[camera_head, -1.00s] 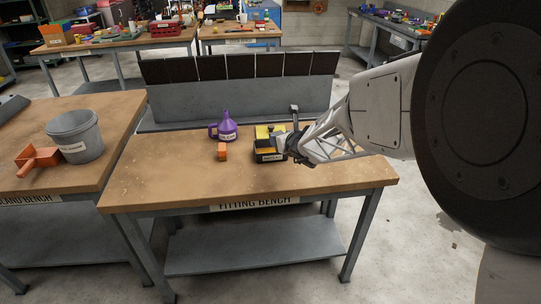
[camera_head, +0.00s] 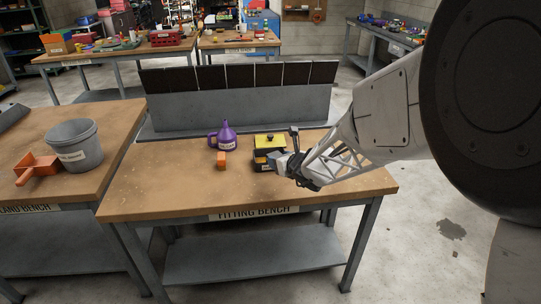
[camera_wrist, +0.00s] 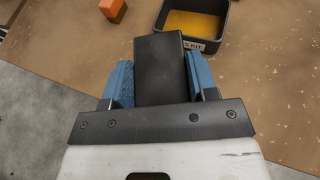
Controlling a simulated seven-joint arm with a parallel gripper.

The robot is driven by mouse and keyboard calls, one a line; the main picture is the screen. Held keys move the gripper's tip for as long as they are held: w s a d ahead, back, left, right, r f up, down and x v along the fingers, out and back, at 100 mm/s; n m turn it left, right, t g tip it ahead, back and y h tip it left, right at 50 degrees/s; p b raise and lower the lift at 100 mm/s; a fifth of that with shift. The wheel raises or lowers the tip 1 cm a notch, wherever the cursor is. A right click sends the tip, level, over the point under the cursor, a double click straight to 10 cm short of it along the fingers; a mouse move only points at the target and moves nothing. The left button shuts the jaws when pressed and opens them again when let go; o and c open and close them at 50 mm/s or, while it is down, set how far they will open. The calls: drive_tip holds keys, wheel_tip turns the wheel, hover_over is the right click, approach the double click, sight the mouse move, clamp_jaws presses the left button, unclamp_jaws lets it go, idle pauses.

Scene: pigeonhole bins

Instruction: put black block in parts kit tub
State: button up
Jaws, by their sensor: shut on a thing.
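The black block (camera_wrist: 160,65) is a dark upright-looking box between the blue finger pads of my gripper (camera_wrist: 160,80), which is shut on it. In the head view my gripper (camera_head: 284,161) is at the right front of the parts kit tub (camera_head: 261,164), and the block is hard to make out there. The tub is dark with a yellow inside and a label partly ending in "KIT". In the wrist view the tub (camera_wrist: 211,46) lies beyond and to the right of the block, whose far end overlaps its near left corner in the picture. No block shows inside the visible part of the tub.
An orange block (camera_head: 221,159) and a purple jug-like funnel (camera_head: 224,137) stand left of the tub on the fitting bench (camera_head: 160,185). A grey panel (camera_head: 235,108) with dark slots stands behind. A grey bucket (camera_head: 82,150) and orange scoop (camera_head: 36,169) are on the left bench. The bench front is clear.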

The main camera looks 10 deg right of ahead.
drive_tip(key=w+f, duration=0.1)
drive_tip(key=w, duration=1.4)
drive_tip(key=shift+w+a+f, duration=0.15)
drive_tip(key=shift+w+a, duration=0.15)
drive_tip(key=shift+a, duration=0.05)
drive_tip(key=shift+f, duration=1.8)
drive_tip(key=shift+f, duration=0.3)
drive_tip(key=o, duration=1.3)
drive_tip(key=shift+f, duration=0.1)
drive_tip(key=shift+s+r, duration=0.1)
drive_tip(key=shift+r, duration=0.35)
drive_tip(key=v, duration=1.1)
drive_tip(key=shift+s, duration=0.35)
